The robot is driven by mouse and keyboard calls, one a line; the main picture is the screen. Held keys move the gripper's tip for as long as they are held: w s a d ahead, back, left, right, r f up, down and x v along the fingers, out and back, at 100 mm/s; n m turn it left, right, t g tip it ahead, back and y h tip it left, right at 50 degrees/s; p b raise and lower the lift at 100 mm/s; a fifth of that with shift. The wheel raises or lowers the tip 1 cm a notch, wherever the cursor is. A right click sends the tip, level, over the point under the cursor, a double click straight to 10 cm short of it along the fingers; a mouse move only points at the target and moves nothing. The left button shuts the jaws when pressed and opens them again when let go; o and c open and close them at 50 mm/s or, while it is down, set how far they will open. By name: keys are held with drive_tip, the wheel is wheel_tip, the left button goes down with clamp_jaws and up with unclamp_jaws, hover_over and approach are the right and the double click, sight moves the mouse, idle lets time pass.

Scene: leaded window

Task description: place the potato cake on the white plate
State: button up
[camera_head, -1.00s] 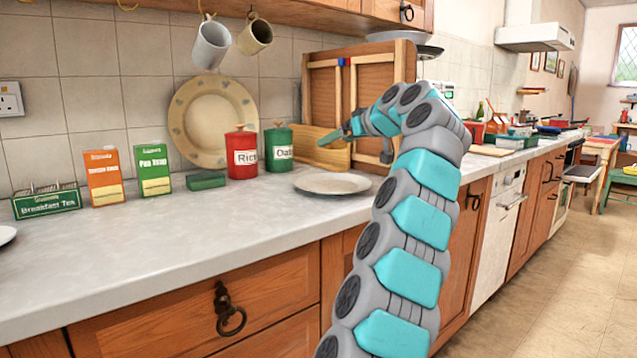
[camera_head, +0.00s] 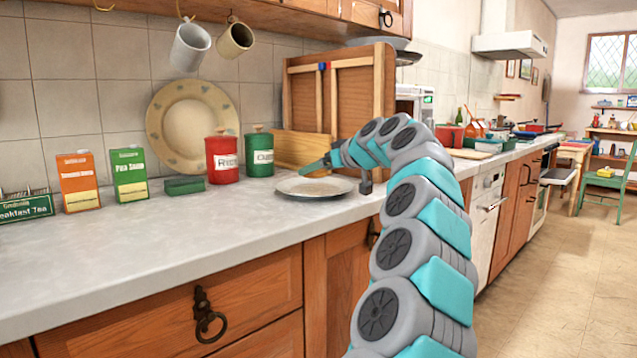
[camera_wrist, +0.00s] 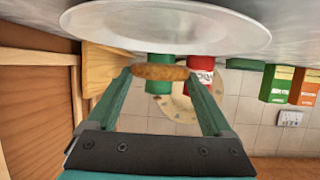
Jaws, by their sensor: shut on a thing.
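The brown, oblong potato cake (camera_wrist: 160,72) is pinched between the green fingertips of my gripper (camera_wrist: 161,75) in the wrist view. The white plate (camera_wrist: 200,22) fills the top of that inverted view, close to the cake; I cannot tell whether they touch. In the head view the plate (camera_head: 315,192) lies on the counter and my gripper (camera_head: 308,169) is low over it. The cake is too small to make out clearly there.
A red canister (camera_head: 222,160) and a green canister (camera_head: 259,155) stand behind the plate, to its left. A wooden panel (camera_head: 345,100) leans at the back. A large patterned plate (camera_head: 180,120) leans on the tiles. The counter front left (camera_head: 130,245) is clear.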

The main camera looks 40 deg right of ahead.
sight(319, 191)
drive_tip(key=shift+f, duration=1.6)
drive_tip(key=shift+f, duration=0.2)
drive_tip(key=o, duration=1.1)
drive_tip(key=shift+o, duration=0.2)
drive_tip(key=shift+r, duration=0.15)
drive_tip(key=shift+r, duration=0.1)
drive_tip(key=b+v, duration=0.1)
drive_tip(key=v, duration=1.1)
drive_tip(key=shift+b, duration=0.35)
drive_tip(key=shift+a, duration=0.1)
